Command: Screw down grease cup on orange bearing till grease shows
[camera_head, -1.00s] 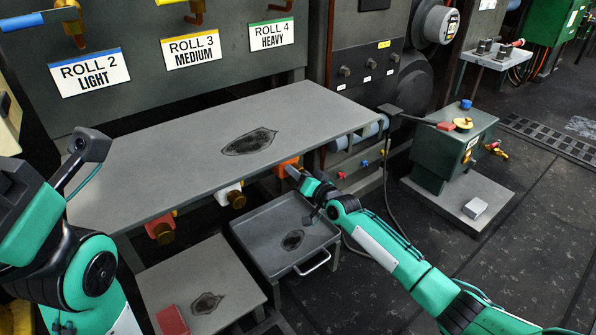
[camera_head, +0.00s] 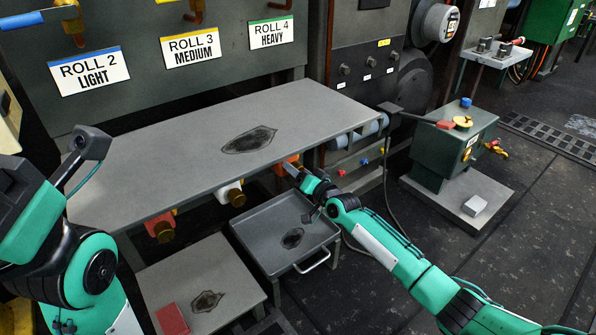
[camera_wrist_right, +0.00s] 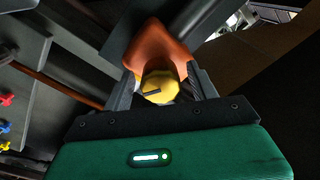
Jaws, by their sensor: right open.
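The orange bearing (camera_wrist_right: 158,50) fills the upper middle of the right wrist view, with a yellow brass-coloured grease cup (camera_wrist_right: 160,88) on its near side. A dark mark shows on the cup's face. My right gripper (camera_wrist_right: 163,82) is open, with one finger on each side of the cup; I cannot tell whether they touch it. In the head view the right gripper (camera_head: 290,169) is under the front edge of the table, at the orange bearing (camera_head: 291,160), and hides the cup. I see no grease. My left arm is at the left; its fingers are not visible.
The grey table (camera_head: 180,168) overhangs the bearings. A white bearing (camera_head: 228,193) and a red-orange bearing (camera_head: 160,230) sit further left along its edge. A grey tray (camera_head: 270,228) and a low stand (camera_head: 165,280) with a red block (camera_head: 172,319) are below.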

